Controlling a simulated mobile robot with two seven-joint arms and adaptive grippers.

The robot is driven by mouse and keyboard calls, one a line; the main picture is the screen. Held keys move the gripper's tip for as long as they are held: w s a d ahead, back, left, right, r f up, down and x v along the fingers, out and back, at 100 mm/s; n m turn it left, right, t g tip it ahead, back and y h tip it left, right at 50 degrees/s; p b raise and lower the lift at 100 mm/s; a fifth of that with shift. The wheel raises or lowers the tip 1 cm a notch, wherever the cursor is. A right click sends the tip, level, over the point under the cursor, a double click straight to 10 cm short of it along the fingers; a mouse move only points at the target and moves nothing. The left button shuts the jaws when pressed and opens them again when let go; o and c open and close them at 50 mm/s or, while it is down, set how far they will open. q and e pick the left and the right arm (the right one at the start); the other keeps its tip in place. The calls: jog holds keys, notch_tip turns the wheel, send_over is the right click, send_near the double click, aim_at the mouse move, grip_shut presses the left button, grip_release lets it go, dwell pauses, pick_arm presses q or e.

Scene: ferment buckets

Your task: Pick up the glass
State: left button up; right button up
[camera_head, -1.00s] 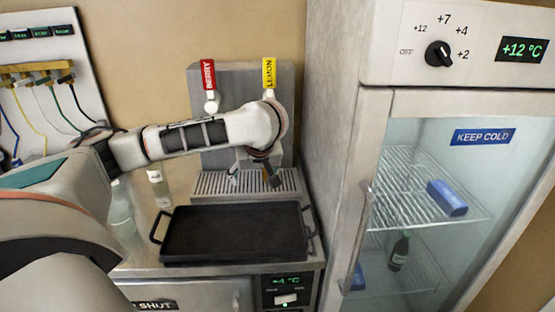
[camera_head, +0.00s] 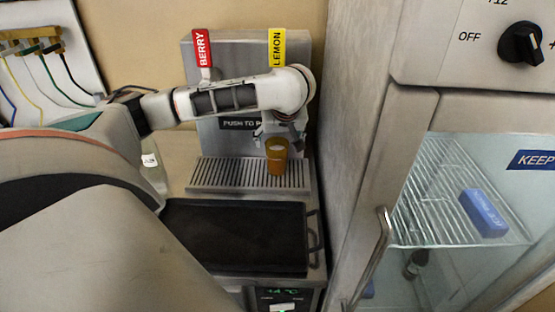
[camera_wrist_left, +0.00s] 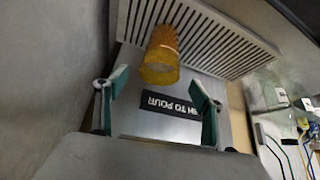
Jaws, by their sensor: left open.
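An amber glass (camera_head: 277,157) stands upright on the slotted drip grate of the dispenser, below the yellow LEMON handle. In the left wrist view the glass (camera_wrist_left: 160,58) shows just beyond my fingertips, near the middle of the gap between them. My left gripper (camera_wrist_left: 158,88) is open with nothing between its green-padded fingers. In the head view the left gripper (camera_head: 280,130) is against the dispenser front, right above the glass; its fingers are small and partly hidden there. My right gripper is not in view.
The dispenser has a red BERRY handle (camera_head: 202,48) and a yellow LEMON handle (camera_head: 278,48). A black tray (camera_head: 235,268) lies in front of the grate (camera_head: 220,175). A glass-door fridge (camera_head: 345,150) stands close on the right. A bottle (camera_head: 151,165) stands left of the grate.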

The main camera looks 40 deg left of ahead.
aim_at(277, 144)
pick_arm(q)
jog(key=x, duration=0.5)
jog(key=shift+w+a, duration=0.1)
jog(key=shift+c, duration=0.3)
grip_shut()
